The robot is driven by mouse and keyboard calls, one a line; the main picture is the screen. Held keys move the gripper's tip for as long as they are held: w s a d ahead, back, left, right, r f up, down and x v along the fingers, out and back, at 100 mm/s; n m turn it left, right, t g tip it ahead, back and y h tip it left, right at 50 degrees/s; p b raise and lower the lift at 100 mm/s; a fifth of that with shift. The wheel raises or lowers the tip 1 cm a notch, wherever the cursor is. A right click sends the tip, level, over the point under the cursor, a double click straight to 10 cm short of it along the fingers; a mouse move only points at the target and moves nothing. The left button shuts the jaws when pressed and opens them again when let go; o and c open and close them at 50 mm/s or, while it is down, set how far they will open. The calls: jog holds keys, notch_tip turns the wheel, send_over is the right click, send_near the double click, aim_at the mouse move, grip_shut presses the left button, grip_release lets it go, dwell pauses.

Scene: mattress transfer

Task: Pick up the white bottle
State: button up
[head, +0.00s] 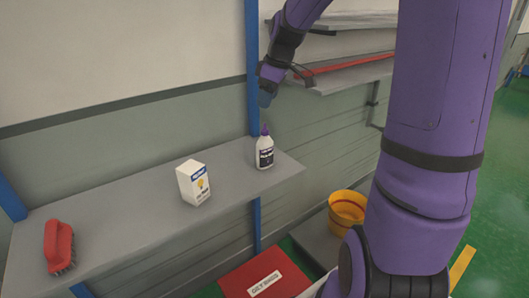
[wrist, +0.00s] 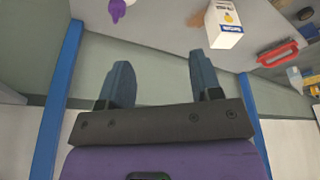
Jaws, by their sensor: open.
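The white bottle (head: 264,155) stands upright on the grey shelf, near its right end. It has a purple cap and a dark label. In the wrist view only the bottle's purple top (wrist: 118,8) shows clearly, at the upper edge, left of centre. My gripper (head: 265,98) is above the bottle in the head view, apart from it, pointing down. In the wrist view my gripper (wrist: 159,62) has its two blue fingers spread with nothing between them.
A white light-bulb box (head: 193,184) stands left of the bottle on the grey shelf (head: 120,215). A red brush (head: 60,246) lies at the far left. A blue post (head: 253,70) rises behind the bottle. Below are a yellow bucket (head: 347,212) and a red box (head: 262,276).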

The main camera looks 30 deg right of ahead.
jog(key=n+y, duration=0.1)
send_near(263, 128)
jog(key=shift+n, duration=0.3)
jog(key=x, duration=1)
jog(key=shift+w+d+f, duration=0.1)
jog(key=shift+w+f, duration=0.1)
jog(key=shift+t+y, duration=0.3)
grip_shut()
